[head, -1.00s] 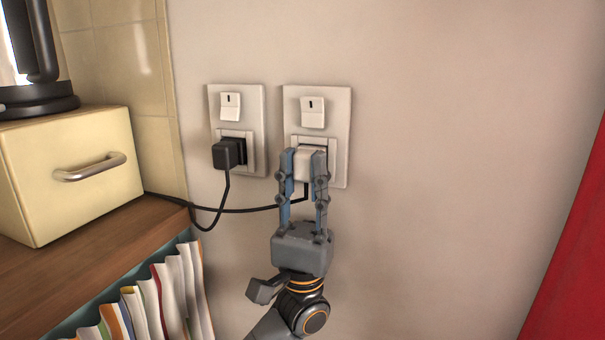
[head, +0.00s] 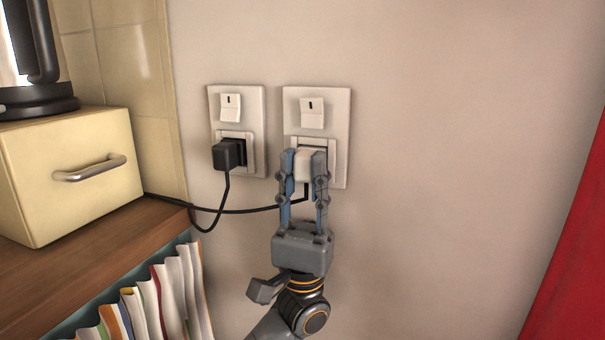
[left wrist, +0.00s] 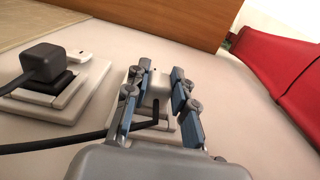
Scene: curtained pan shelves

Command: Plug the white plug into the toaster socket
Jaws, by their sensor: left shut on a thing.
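The white plug (head: 311,164) is at the lower part of the right wall socket (head: 340,130), between the fingers of my left gripper (head: 304,160). My left gripper is shut on it, fingers pointing up. In the left wrist view the white plug (left wrist: 157,88) shows between the blue fingertips (left wrist: 155,90). Its black cable hangs below it and runs left. The plug is at the socket opening; its prongs are hidden, so I cannot tell how deep it sits. My right gripper is not in view.
A black plug (head: 228,153) sits in the left wall socket (head: 256,115). A cream box (head: 70,180) with a metal handle stands on the wooden counter (head: 110,250) at left. A striped curtain (head: 170,290) hangs below. Red cloth (head: 575,270) is at far right. Bare wall lies between.

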